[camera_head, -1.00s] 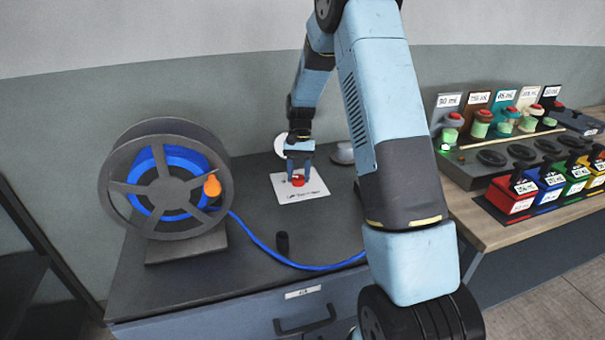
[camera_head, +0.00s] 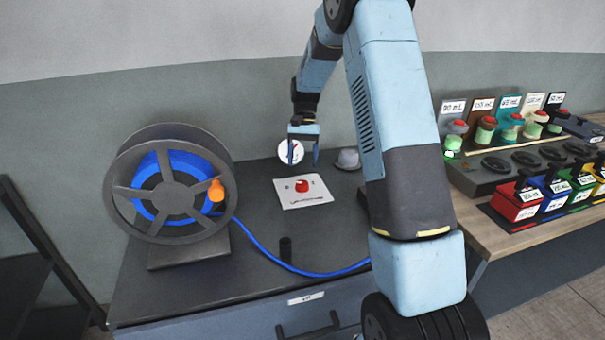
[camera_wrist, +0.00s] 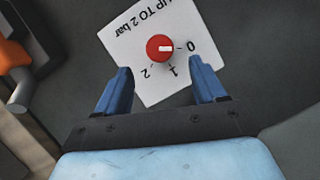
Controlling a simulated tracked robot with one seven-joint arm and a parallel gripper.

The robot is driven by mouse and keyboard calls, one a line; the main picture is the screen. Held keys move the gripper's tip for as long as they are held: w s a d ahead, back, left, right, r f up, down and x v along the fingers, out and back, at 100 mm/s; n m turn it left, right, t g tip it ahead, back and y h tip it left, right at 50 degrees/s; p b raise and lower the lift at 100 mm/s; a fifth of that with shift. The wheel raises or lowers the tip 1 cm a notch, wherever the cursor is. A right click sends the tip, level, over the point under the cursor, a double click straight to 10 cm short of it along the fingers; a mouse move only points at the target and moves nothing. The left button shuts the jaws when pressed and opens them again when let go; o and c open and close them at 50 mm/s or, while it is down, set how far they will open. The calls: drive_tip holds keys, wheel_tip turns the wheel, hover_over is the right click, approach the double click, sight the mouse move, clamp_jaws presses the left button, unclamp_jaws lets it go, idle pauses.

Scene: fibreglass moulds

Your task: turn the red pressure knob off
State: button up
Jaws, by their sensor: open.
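The red knob (camera_head: 302,186) stands on a white panel (camera_head: 318,200) on the dark cabinet top. The wrist view shows the knob (camera_wrist: 160,47) from above, with the numbers 0, 1 and 2 on the panel (camera_wrist: 125,42) around it. The knob's white mark points toward the 0. My gripper (camera_head: 303,163) is open and empty above the panel, clear of the knob. In the wrist view its two blue fingers (camera_wrist: 161,78) are apart, with the knob beyond their tips.
A round gauge (camera_head: 290,152) and a grey dome-shaped thing (camera_head: 348,159) are behind the panel. A reel of blue hose (camera_head: 172,185) stands at left, its hose (camera_head: 300,269) crossing the cabinet top. A wooden table (camera_head: 480,222) at right holds bottles and coloured boxes.

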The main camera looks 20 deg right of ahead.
drive_tip(key=a+v, duration=0.1)
drive_tip(key=v, duration=0.5)
drive_tip(key=shift+w+d+r, duration=0.2)
drive_tip(key=shift+d+r, duration=0.2)
drive_tip(key=shift+d, duration=0.15)
drive_tip(key=shift+r, duration=0.1)
drive_tip(key=s+r+n+t, duration=0.2)
drive_tip(key=s+r+t, duration=0.2)
drive_tip(key=s+r, duration=1.2)
drive_tip(key=s+n+t+h, duration=0.1)
drive_tip(key=s+t, duration=0.4)
drive_tip(key=s, duration=1.7)
drive_tip(key=shift+s+a+f+n+t+h, duration=0.2)
drive_tip(key=shift+a+n+t+h, duration=0.15)
drive_tip(key=shift+n, duration=0.35)
